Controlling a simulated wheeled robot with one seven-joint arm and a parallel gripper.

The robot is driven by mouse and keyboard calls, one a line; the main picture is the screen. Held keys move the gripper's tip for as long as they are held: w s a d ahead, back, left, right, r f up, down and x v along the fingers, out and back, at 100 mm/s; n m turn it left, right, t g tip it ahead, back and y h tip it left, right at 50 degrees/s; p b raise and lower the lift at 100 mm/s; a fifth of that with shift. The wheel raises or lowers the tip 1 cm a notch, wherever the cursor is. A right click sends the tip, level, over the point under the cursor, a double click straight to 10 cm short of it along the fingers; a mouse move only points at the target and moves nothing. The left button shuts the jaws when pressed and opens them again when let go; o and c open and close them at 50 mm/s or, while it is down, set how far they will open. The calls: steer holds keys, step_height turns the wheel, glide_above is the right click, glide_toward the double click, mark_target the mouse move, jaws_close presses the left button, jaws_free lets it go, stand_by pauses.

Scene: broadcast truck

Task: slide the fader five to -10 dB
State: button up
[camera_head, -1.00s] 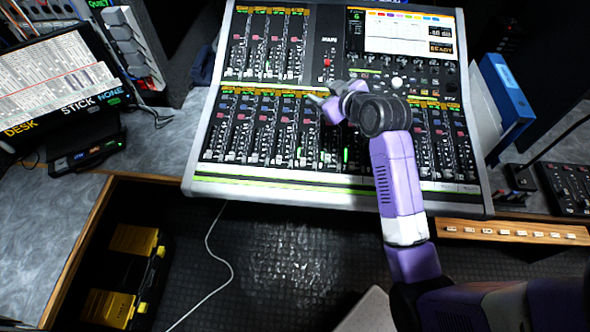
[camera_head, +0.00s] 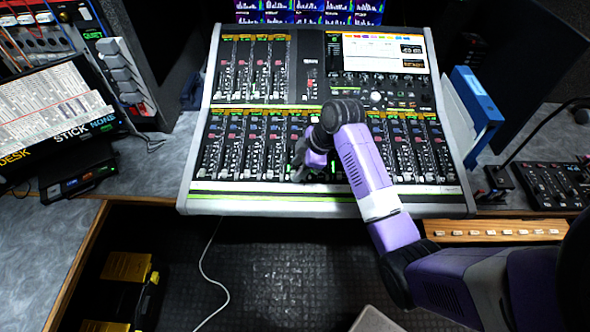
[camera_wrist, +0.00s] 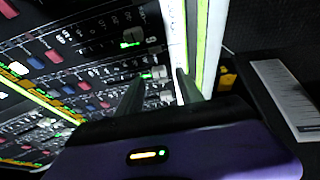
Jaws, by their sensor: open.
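The mixing console (camera_head: 330,202) fills the middle of the head view, with a lower bank of fader strips (camera_head: 233,150) and a shorter upper bank. My gripper (camera_head: 299,174) is low over the lower bank, around the fifth strip from the left, near the console's front edge. In the wrist view my gripper's two dark fingers (camera_wrist: 160,82) are apart. A pale fader cap (camera_wrist: 159,72) shows between or just beyond the fingertips; contact cannot be told. My gripper and wrist hide part of fader five's strip in the head view. The dB marks there are too small to read.
A script stand (camera_head: 60,95) and small dark box (camera_head: 80,180) are at left. A blue binder (camera_head: 478,100) and small control panel (camera_head: 555,185) are at right. Neighbouring faders (camera_wrist: 88,50) lie close beside the fingers. Yellow-lidded cases (camera_head: 128,268) are below.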

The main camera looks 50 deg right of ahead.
steer(key=shift+x, duration=1.3)
jaws_close()
stand_by(0.5)
